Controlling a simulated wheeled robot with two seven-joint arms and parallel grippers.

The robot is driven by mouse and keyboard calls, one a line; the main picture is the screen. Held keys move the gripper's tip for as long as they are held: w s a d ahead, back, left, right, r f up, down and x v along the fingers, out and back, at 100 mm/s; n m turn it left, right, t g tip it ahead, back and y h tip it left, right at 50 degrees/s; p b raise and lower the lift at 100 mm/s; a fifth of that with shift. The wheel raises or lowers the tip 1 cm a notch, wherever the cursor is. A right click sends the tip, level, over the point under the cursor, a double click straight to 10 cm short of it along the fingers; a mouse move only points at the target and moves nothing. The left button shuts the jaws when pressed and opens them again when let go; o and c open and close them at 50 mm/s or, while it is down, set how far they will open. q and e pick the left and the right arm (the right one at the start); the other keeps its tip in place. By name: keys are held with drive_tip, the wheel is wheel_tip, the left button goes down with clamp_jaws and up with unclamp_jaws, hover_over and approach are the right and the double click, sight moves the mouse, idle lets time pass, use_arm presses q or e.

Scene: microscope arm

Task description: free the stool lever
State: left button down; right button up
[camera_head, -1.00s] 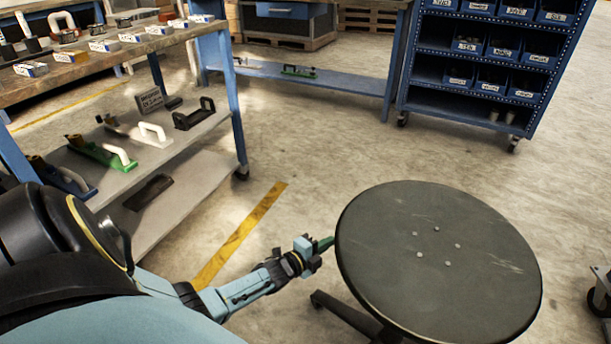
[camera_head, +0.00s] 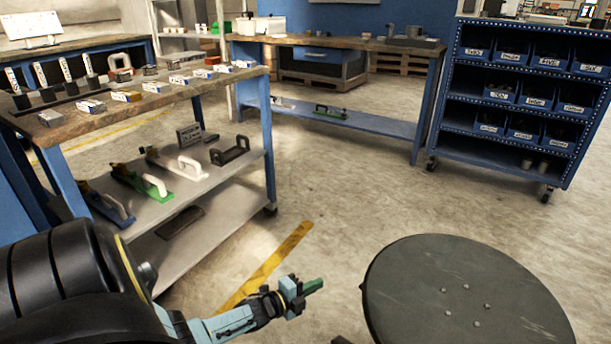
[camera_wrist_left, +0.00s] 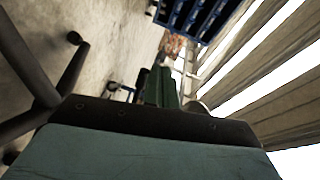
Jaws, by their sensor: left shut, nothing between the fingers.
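The stool's round dark seat (camera_head: 465,275) is at the lower right in the head view, cut off by the bottom edge. My left gripper (camera_head: 314,286) is to the left of the seat rim, with a gap of floor between them. Its green fingers are together and empty. In the left wrist view the closed fingers (camera_wrist_left: 160,88) point away from the camera, and dark legs with a caster (camera_wrist_left: 35,75), which look like the stool's base, are at the left. The stool lever cannot be made out in either view. My right gripper does not show.
A blue bin rack (camera_head: 450,110) on casters is at the back right, beside a blue table (camera_head: 428,90). The floor between the bench and the stool is clear.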

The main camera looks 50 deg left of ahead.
use_arm(q)
drive_tip(key=shift+s+a+r, duration=0.15)
drive_tip(key=shift+s+a, duration=0.5)
drive_tip(key=shift+a, duration=0.35)
